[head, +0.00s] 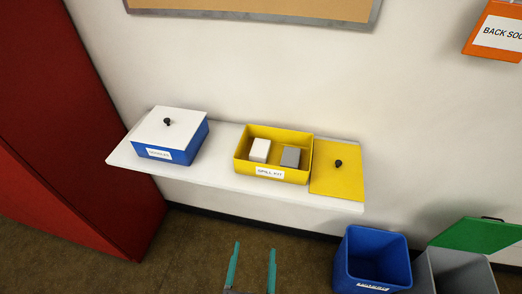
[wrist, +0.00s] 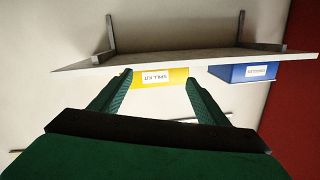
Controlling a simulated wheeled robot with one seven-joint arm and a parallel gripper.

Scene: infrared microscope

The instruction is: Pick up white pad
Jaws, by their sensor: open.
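The white pad (head: 260,150) lies in the left part of the open yellow spill kit box (head: 242,168), next to a grey block (head: 291,157). The box stands on a white wall shelf (head: 220,185). My gripper (head: 253,250) is open and empty, in front of the shelf and below it in the head view. In the wrist view, which looks upside down, my gripper (wrist: 155,82) has its fingers spread with the yellow box (wrist: 160,77) beyond them. The pad is hidden there.
The yellow lid (head: 335,180) lies right of the box. A blue box (head: 185,150) with a white lid stands at the shelf's left. A red cabinet (head: 80,120) is at the left. A blue bin (head: 370,255) and a grey bin (head: 455,272) stand at lower right.

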